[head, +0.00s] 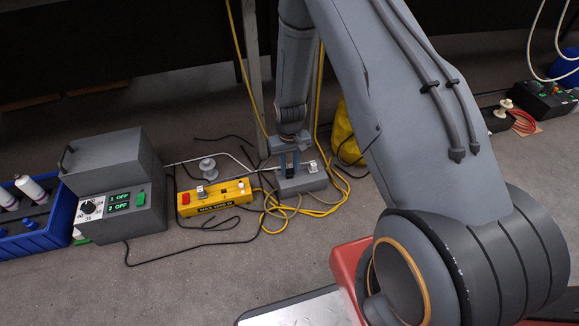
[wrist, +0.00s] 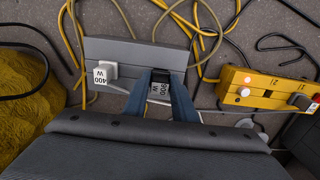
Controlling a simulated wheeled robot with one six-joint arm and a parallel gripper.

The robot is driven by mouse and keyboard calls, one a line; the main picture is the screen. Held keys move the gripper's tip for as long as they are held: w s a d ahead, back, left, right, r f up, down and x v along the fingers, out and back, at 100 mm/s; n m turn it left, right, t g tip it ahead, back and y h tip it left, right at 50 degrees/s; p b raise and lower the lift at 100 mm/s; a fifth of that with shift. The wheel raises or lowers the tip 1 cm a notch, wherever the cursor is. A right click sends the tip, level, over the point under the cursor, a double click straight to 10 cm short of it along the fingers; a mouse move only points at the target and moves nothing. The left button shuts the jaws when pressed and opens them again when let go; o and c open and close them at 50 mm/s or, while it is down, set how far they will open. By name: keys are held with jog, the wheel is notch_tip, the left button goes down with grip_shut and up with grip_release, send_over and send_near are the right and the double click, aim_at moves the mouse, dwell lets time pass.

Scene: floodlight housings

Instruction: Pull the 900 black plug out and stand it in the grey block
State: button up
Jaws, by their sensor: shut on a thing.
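In the head view my gripper (head: 290,163) points down at the left part of the grey block (head: 302,186). The grey block also shows in the wrist view (wrist: 130,50). The fingers hide most of the plug, and I cannot tell how deep it sits in the block. A white-tagged "400 W" plug (wrist: 104,72) stands in the block's other end.
A yellow power strip (head: 214,202) with a red switch lies left of the block, with a spool-like object (head: 207,166) behind it. A grey control box (head: 115,190) stands further left. Yellow and black cables loop around the block. A yellow sack (head: 345,130) is behind right.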

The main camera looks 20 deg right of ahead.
jog(key=shift+f, duration=0.7)
jog(key=o, duration=1.1)
jog(key=shift+r+p, duration=2.55)
jog(key=shift+r, duration=0.9)
